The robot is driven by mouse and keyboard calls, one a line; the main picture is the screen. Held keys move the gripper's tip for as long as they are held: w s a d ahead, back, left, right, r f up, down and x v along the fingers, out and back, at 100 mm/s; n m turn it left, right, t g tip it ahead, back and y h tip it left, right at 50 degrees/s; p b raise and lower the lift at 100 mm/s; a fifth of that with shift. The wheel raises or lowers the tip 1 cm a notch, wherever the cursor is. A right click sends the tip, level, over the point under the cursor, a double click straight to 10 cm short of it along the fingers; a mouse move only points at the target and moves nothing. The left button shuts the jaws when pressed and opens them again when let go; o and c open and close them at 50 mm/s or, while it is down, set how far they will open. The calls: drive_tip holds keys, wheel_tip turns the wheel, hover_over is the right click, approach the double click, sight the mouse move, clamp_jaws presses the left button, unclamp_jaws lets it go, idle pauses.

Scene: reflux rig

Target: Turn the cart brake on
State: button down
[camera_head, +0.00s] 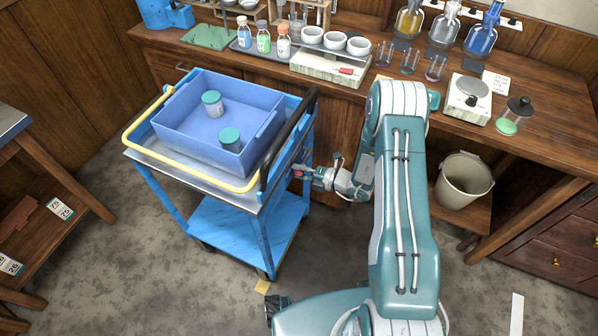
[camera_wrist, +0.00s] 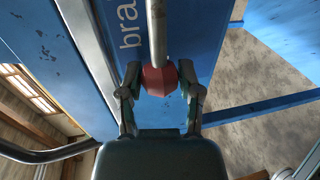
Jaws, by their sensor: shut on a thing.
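The blue cart (camera_head: 235,225) stands left of my arm in the head view. A metal lever (camera_wrist: 156,30) with a red knob (camera_wrist: 158,82) runs along its blue side panel (camera_wrist: 190,35), next to white lettering that begins "bra". My gripper (camera_wrist: 160,76) has a finger on each side of the red knob and is shut on it. In the head view, my gripper (camera_head: 302,172) reaches the cart's right side, below the black handle (camera_head: 290,135). The knob is small there, and the rest of the lettering is hidden.
A blue bin (camera_head: 185,135) with two teal-lidded jars sits on the cart top, inside a yellow rail (camera_head: 190,175). The wooden bench (camera_head: 545,90) with glassware stands behind. A bucket (camera_head: 463,182) is at the right. Floor in front is mostly clear.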

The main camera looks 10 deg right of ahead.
drive_tip(key=shift+w+d+r, duration=0.1)
drive_tip(key=shift+w+d, duration=0.1)
drive_tip(key=shift+w, duration=0.05)
drive_tip(key=shift+c, duration=1.3)
unclamp_jaws()
drive_tip(key=shift+s, duration=0.2)
drive_tip(key=v, duration=1.2)
